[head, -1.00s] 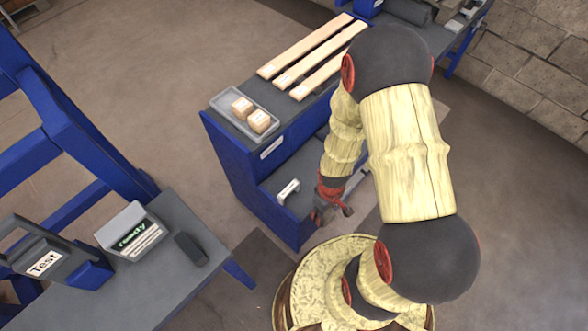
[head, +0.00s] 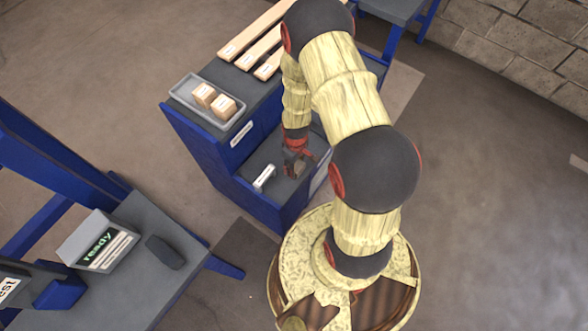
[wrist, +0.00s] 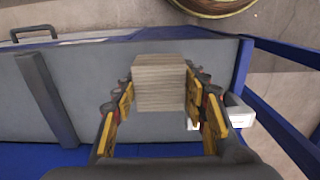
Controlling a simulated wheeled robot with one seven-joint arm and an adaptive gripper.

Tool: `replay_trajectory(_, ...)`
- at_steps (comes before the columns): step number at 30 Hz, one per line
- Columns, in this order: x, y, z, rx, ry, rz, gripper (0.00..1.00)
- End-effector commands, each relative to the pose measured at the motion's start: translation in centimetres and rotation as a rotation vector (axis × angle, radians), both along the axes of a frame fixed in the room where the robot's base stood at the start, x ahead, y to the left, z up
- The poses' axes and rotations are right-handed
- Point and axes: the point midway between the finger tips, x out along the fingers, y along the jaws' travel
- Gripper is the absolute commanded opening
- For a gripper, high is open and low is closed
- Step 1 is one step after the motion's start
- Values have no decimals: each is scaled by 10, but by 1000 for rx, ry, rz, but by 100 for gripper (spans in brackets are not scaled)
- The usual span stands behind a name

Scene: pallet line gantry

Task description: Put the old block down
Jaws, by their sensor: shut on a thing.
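My gripper (head: 296,166) is over the grey lower shelf (head: 262,160) of the blue cabinet. In the wrist view my gripper (wrist: 160,100) is shut on a pale wooden block (wrist: 159,82), with one finger on each side. The block's layered grain faces the camera. The grey shelf surface (wrist: 90,85) lies beneath it; I cannot tell whether the block touches it. In the head view the block is mostly hidden by the fingers.
A white labelled piece (head: 264,178) is close left of my gripper. A grey tray (head: 181,95) with two labelled blocks (head: 213,101) stands on the upper top beside wooden slats (head: 255,30). A side table (head: 150,285) holds a "ready" display (head: 100,245).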

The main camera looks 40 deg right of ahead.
Motion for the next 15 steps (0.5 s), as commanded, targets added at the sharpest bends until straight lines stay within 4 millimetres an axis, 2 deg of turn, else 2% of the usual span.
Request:
replay_trajectory(1, 4, -2, -8, 1, 1, 0, 13)
replay_trajectory(10, 18, -8, -24, 0, 0, 0, 13)
replay_trajectory(15, 17, -8, -51, 1, 1, 0, 13)
